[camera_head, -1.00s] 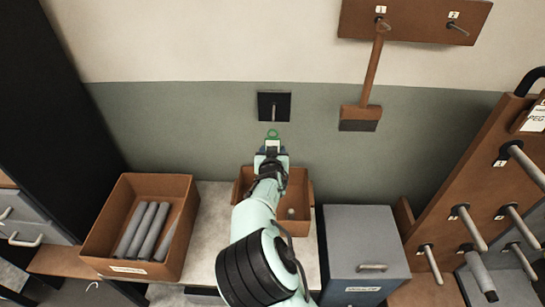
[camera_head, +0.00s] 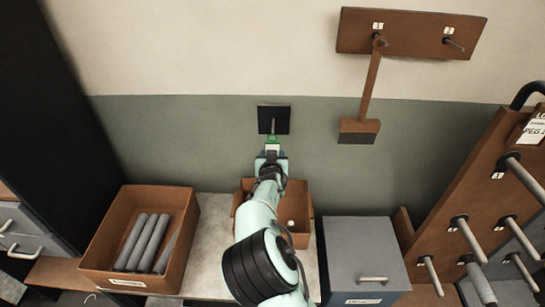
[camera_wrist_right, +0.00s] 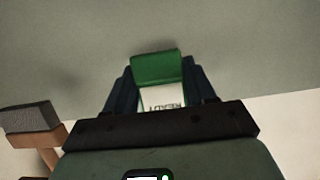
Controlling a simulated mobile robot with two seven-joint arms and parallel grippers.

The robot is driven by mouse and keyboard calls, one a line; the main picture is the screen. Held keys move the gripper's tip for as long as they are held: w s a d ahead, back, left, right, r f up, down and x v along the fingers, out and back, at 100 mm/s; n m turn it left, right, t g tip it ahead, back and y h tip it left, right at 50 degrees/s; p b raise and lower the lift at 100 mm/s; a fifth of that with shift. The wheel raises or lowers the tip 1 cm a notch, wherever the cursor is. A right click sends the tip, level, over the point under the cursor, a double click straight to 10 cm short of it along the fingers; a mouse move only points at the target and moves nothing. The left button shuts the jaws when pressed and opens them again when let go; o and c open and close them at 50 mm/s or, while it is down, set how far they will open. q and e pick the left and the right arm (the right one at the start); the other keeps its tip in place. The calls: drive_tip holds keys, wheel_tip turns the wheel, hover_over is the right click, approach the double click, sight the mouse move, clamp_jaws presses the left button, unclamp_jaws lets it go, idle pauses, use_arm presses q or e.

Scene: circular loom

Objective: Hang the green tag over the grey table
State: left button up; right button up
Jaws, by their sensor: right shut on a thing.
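The green tag (camera_head: 272,142) has a white label and is held by my right gripper (camera_head: 271,153), just below a peg (camera_head: 273,127) on a black wall plate (camera_head: 267,112). In the head view the tag's top meets the peg's lower end; I cannot tell whether its ring is around the peg. In the right wrist view the green tag (camera_wrist_right: 158,68) shows with its label, reading "READY" upside down, between the fingers of my right gripper (camera_wrist_right: 160,90). The grey table (camera_head: 213,213) is below the plate. My left gripper is not in view.
On the table are an orange-brown bin of grey rods (camera_head: 187,225) and a smaller bin (camera_head: 300,222) partly behind my arm. A grey cabinet (camera_head: 360,240) stands right.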

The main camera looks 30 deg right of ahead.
drive_tip(key=shift+w+d, duration=0.1)
drive_tip(key=shift+w, duration=0.05)
drive_tip(key=shift+w+d+p, duration=0.3)
drive_tip(key=shift+w+d, duration=0.15)
drive_tip(key=shift+w, duration=0.3)
drive_tip(key=shift+w+d, duration=0.1)
drive_tip(key=shift+d, duration=0.05)
idle(0.5)
drive_tip(key=shift+w, duration=0.25)
drive_tip(key=shift+s+f, duration=0.1)
drive_tip(key=shift+f, duration=0.1)
drive_tip(key=o, duration=1.3)
drive_tip(key=shift+c, duration=0.2)
